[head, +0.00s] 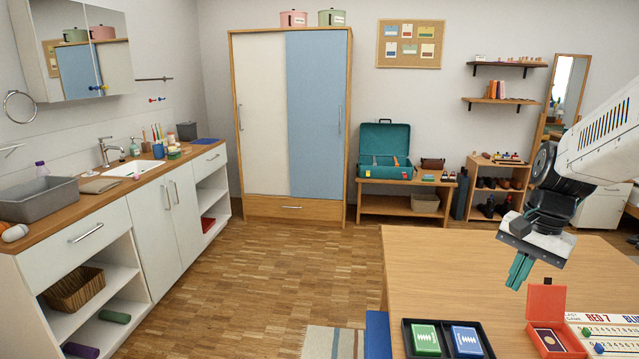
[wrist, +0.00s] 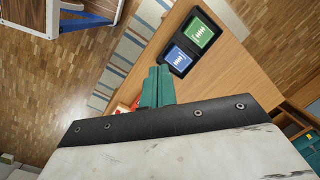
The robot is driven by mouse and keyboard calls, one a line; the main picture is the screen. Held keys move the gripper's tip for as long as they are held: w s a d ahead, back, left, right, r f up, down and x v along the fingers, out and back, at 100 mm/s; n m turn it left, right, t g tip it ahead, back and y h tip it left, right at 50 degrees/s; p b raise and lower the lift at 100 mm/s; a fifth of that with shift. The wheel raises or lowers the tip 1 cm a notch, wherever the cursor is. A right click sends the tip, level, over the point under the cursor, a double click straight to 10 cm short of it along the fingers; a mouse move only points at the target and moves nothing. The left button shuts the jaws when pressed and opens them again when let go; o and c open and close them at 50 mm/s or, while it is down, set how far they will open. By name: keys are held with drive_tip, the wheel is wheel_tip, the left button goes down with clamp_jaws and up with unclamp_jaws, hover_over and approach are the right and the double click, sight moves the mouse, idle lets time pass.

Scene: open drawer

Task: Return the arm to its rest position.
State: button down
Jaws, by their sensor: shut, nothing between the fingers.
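My gripper (head: 520,271) hangs above the wooden table at the right of the head view. Its two teal fingers are together and hold nothing. In the wrist view my gripper (wrist: 157,84) shows the closed fingers pointing over the table. My white arm comes in from the right edge of the head view, with a dark wrist joint. The fingers are clear of the tabletop and apart from the things on it.
The table (head: 450,265) carries a black tray (head: 407,343) with green and blue card decks, an open red box (head: 546,303) and a white score board (head: 605,322). A counter (head: 60,218) stands at left, a wardrobe (head: 318,120) at back. Wood floor between is clear.

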drive_tip(key=s+a+r+n, duration=0.2)
drive_tip(key=s+a+n, duration=0.3)
drive_tip(key=s, duration=0.4)
drive_tip(key=s+a+r+n+t+h, duration=0.1)
drive_tip(key=s+a+r+n, duration=0.1)
drive_tip(key=s+a+n, duration=0.3)
drive_tip(key=shift+s+a+n+h, duration=0.3)
drive_tip(key=shift+s+a, duration=1.5)
drive_tip(key=shift+s, duration=0.25)
